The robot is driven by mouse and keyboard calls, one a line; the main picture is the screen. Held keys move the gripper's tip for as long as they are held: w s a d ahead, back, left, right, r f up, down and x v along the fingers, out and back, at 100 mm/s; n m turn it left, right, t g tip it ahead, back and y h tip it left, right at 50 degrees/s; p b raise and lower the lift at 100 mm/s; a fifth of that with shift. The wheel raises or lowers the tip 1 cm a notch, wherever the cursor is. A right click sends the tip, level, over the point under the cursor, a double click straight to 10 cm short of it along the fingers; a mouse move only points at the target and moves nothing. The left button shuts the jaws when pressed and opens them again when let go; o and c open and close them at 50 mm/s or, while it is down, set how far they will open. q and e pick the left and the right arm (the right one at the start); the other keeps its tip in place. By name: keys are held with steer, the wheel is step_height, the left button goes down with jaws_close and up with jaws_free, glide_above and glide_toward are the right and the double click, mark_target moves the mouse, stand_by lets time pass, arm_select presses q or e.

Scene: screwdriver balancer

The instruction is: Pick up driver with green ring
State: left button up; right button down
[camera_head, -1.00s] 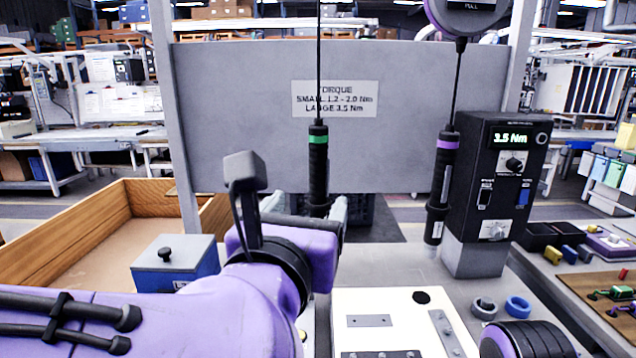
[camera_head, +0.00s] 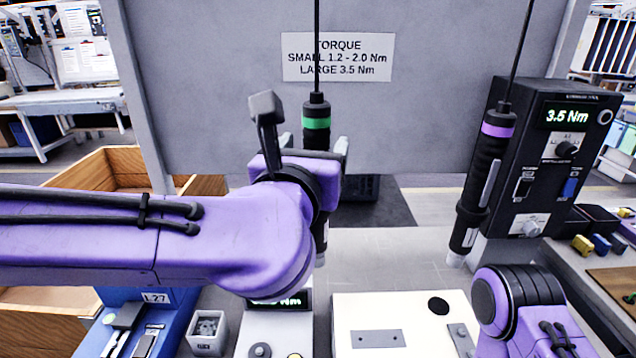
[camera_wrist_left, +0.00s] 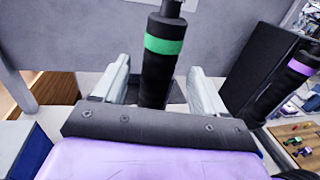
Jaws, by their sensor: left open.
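The driver with the green ring (camera_head: 316,123) hangs upright from a cord in the middle of the head view. Its lower body is mostly hidden behind my left wrist. In the left wrist view the same driver (camera_wrist_left: 159,75) stands between the two pale fingers of my left gripper (camera_wrist_left: 157,85), with a gap on each side. The gripper is open around it. In the head view my left gripper (camera_head: 315,147) is largely hidden by its own wrist. Part of my right arm shows at the bottom right; its gripper is out of the picture.
A driver with a purple ring (camera_head: 480,175) hangs to the right, close to a black torque box (camera_head: 545,160) reading 3.5 Nm. A grey panel with a torque sign (camera_head: 337,57) stands behind. A wooden crate (camera_head: 125,165) is at the left and a white plate (camera_head: 395,315) below.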

arm_select(q)
steer(key=w, duration=0.1)
steer(key=w+p, duration=0.1)
steer(key=w, duration=0.1)
steer(key=w+p, duration=0.1)
steer(key=shift+w+d, duration=0.35)
steer(key=shift+d, duration=0.05)
steer(key=shift+w+d, duration=0.15)
steer(key=shift+w, duration=0.2)
steer(key=shift+f, duration=0.1)
steer(key=c, duration=1.3)
jaws_close()
steer(key=shift+r, duration=0.2)
